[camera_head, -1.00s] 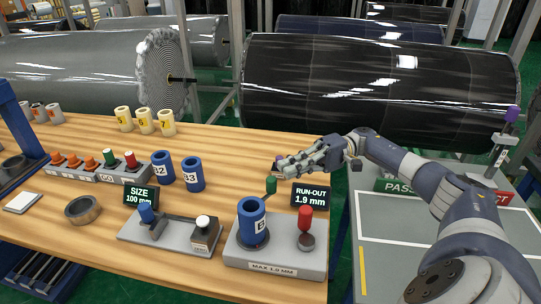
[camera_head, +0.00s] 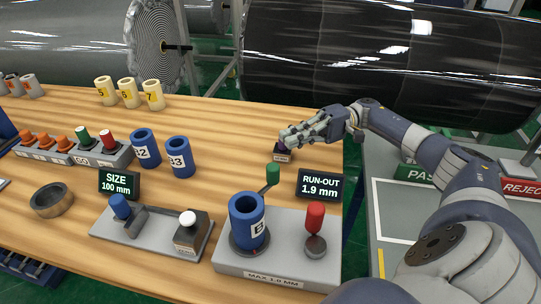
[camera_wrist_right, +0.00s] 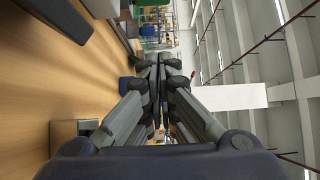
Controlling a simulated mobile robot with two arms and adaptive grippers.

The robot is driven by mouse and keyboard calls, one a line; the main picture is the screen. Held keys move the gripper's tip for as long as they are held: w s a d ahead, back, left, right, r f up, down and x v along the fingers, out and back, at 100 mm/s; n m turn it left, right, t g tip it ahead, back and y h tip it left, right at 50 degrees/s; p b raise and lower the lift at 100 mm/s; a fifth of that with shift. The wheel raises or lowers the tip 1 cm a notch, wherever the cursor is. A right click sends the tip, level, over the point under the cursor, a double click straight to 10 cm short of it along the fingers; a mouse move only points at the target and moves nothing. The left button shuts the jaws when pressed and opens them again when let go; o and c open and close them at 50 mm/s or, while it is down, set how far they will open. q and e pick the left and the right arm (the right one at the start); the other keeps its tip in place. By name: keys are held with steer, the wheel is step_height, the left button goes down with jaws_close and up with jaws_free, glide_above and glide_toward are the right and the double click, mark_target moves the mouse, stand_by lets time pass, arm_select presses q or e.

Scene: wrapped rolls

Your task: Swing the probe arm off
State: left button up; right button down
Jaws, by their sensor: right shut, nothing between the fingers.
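The run-out gauge (camera_head: 232,262) stands at the table's front right, with a blue roll (camera_head: 246,222) upright on it. A thin arm with a green knob (camera_head: 272,171) rises behind the roll, leaning right; it looks like the probe arm. A red-handled post (camera_head: 315,216) stands on the gauge's right side. My right gripper (camera_head: 284,138) is shut and empty, beyond and above the green knob and apart from it. In the right wrist view its fingers (camera_wrist_right: 160,68) are together. My left gripper is not in view.
The run-out display (camera_head: 319,186) reads 1.9 mm, right of the green knob. A small dark block (camera_head: 283,154) sits under my right fingertips, partly hidden. The size gauge (camera_head: 150,232) and two blue rolls (camera_head: 178,157) stand to the left. A tray with PASS and REJECT signs (camera_head: 415,172) is at right.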

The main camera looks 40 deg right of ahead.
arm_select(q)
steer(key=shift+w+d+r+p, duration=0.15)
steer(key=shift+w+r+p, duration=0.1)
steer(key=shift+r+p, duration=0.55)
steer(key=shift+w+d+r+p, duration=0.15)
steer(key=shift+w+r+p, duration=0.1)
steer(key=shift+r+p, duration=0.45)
arm_select(e)
steer(key=s+a, duration=0.2)
steer(key=a, duration=0.6)
steer(key=shift+s+a, duration=0.15)
steer(key=shift+a, duration=0.2)
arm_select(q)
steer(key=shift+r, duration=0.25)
arm_select(e)
steer(key=shift+r, duration=0.1)
